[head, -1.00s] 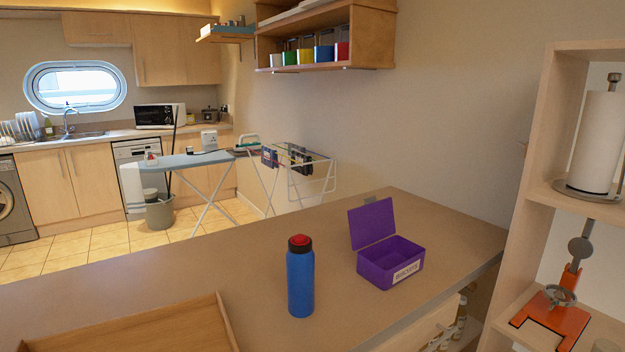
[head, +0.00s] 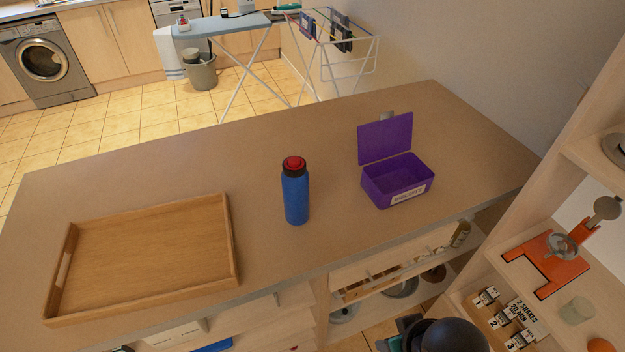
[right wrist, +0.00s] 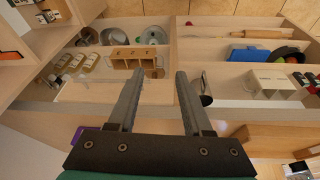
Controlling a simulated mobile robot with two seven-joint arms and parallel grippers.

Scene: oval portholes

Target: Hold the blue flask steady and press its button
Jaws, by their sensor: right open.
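The blue flask (head: 296,196) stands upright on the counter, with a black collar and a red button (head: 293,163) on top. Nothing touches it. My right gripper (right wrist: 159,78) is open and empty in the right wrist view, its two grey fingers apart above the shelves below the counter. The flask does not show in that view. Part of my arm shows at the bottom of the head view, but its fingers do not. My left gripper is not in view.
An open purple biscuits box (head: 398,182) stands right of the flask. A wooden tray (head: 232,245) lies to its left. The counter (head: 262,135) is clear around the flask. A shelf unit with an orange stand (head: 548,262) is at the right.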

